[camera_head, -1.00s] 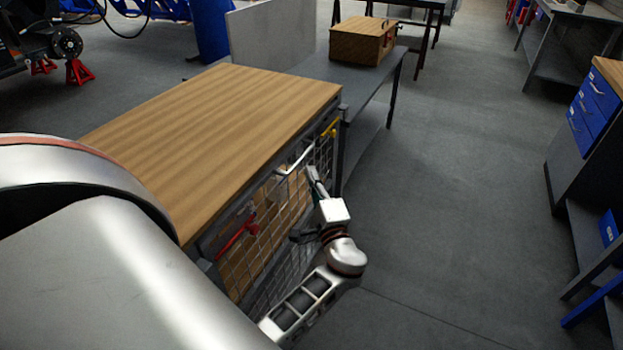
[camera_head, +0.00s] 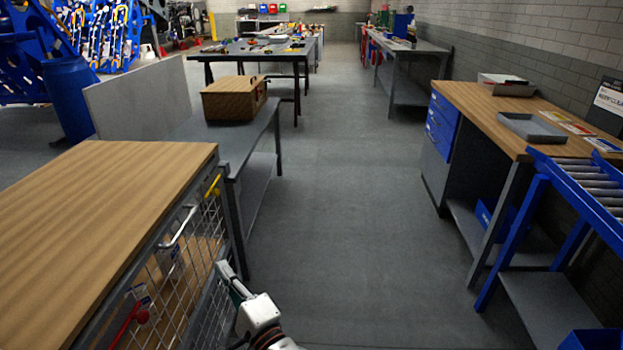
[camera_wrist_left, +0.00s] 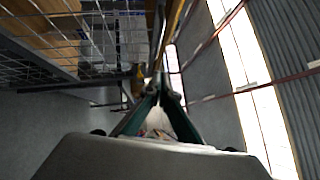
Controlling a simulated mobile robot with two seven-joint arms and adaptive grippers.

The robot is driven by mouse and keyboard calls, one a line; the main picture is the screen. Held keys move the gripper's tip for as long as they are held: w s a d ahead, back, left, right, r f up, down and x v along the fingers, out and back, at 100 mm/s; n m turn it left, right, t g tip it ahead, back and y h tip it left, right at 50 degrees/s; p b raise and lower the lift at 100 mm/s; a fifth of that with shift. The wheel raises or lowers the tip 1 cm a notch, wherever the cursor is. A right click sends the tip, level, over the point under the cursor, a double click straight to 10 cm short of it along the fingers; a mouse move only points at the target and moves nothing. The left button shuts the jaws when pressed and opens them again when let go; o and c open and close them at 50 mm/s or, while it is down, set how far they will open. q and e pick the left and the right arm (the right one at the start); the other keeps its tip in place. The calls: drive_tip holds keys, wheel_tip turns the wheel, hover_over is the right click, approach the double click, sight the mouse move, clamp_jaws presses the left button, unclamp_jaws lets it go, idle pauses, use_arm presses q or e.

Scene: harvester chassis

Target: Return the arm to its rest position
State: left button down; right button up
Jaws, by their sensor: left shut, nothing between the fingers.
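My left gripper (camera_head: 228,275) is at the bottom of the head view, just right of the wire-mesh side of the wood-topped cabinet (camera_head: 110,190). It is shut and empty. In the left wrist view its two dark green fingers (camera_wrist_left: 160,88) meet at the tips with nothing between them. Most of my left arm is below the head view. From the head view I cannot tell whether the gripper touches the mesh. My right gripper is not in view.
The mesh holds a red tool (camera_head: 130,322) and a yellow-handled one (camera_head: 214,186). A wooden box (camera_head: 234,100) sits on a grey bench beyond. A workbench with blue drawers (camera_head: 441,125) and a blue roller stand (camera_head: 512,240) are at right. The grey floor (camera_head: 350,220) between is clear.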

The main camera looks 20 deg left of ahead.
use_arm(q)
drive_tip(key=s+d+f+h+p, duration=0.1)
drive_tip(key=s+f+h, duration=0.1)
drive_tip(key=f+h, duration=0.5)
drive_tip(key=s+d+f+h, duration=0.2)
drive_tip(key=f+h, duration=0.1)
drive_tip(key=f, duration=0.9)
drive_tip(key=s+d+f+n+h+p, duration=0.1)
drive_tip(key=s+d+n+h, duration=0.1)
drive_tip(key=s+d+h, duration=0.2)
drive_tip(key=s+d+f+n+h, duration=0.2)
drive_tip(key=s+d+h, duration=0.3)
drive_tip(key=s+d, duration=0.2)
drive_tip(key=shift+s+d+f+n+h+p, duration=0.3)
drive_tip(key=shift+s+n+p, duration=0.1)
drive_tip(key=shift+s, duration=0.25)
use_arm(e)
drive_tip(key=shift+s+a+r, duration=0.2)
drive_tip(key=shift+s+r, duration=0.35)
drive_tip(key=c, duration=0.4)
use_arm(q)
drive_tip(key=shift+a, duration=0.15)
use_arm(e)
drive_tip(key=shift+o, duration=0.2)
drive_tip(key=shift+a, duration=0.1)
